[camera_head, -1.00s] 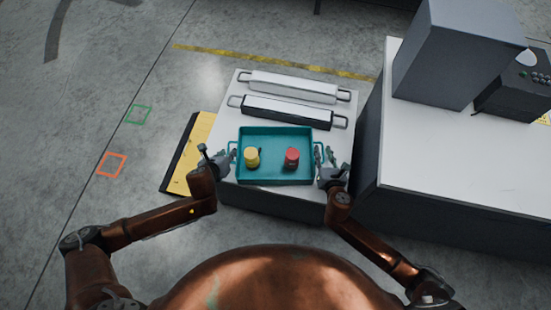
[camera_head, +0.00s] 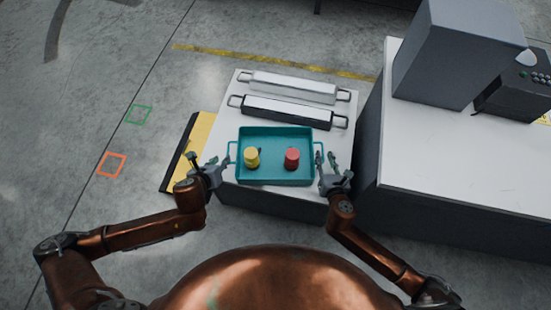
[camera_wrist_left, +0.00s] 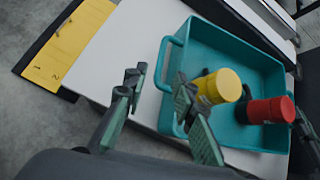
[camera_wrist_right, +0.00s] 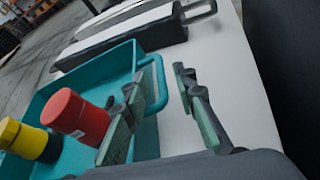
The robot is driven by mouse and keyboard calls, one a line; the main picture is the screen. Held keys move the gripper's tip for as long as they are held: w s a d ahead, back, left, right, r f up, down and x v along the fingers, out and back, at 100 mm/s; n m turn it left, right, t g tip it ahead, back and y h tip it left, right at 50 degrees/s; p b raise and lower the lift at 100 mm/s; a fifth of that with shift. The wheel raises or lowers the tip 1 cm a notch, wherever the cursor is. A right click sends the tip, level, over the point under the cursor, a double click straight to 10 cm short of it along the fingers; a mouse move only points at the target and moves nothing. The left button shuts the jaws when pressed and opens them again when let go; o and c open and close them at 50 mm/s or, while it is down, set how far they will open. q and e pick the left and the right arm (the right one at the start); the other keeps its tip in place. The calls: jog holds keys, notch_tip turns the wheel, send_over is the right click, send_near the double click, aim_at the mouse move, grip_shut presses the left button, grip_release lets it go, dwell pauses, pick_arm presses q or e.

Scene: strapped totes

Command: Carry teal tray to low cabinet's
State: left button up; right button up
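The teal tray (camera_head: 275,182) lies flat on a white-topped low cabinet (camera_head: 230,112), with a loop handle at each end. A yellow can (camera_head: 251,158) and a red can (camera_head: 292,158) stand inside it. My left gripper (camera_head: 206,163) is open and empty beside the left handle, apart from it. In the left wrist view its fingers (camera_wrist_left: 160,95) are spread, with the handle (camera_wrist_left: 165,62) beyond them. My right gripper (camera_head: 326,162) is open at the right handle. In the right wrist view its fingers (camera_wrist_right: 158,100) stand on either side of the handle (camera_wrist_right: 157,85), not closed on it.
A white bar case (camera_head: 293,88) and a dark-sided one (camera_head: 287,112) lie behind the tray. A yellow numbered board (camera_head: 199,135) lies left of the cabinet. A higher counter (camera_head: 460,155) with a grey box (camera_head: 445,60) stands close on the right. The floor at left is clear.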

jog(key=v, duration=0.8)
jog(key=shift+s+r, duration=0.15)
jog(key=shift+s, duration=0.2)
